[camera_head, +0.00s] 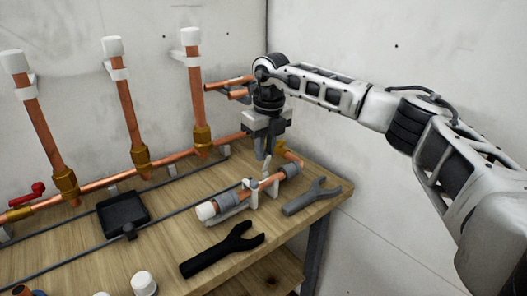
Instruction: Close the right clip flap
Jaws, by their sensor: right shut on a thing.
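A short copper pipe assembly (268,188) with grey collars and a white left end cap (206,211) lies in pale clips near the right end of the wooden bench. The right clip (255,194) is a small whitish piece at the middle of this pipe. Its flap (267,168) appears as a thin pale strip standing up, largely hidden by my gripper. My right gripper (265,156) points down just above the clip, with its jaws shut on the flap. My left gripper is not in view.
A black wrench (222,250) and a grey wrench (311,197) lie near the bench's front and right edges. A black tray (123,213) sits to the left. Upright copper pipes (123,105) with white caps stand along the wall behind.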

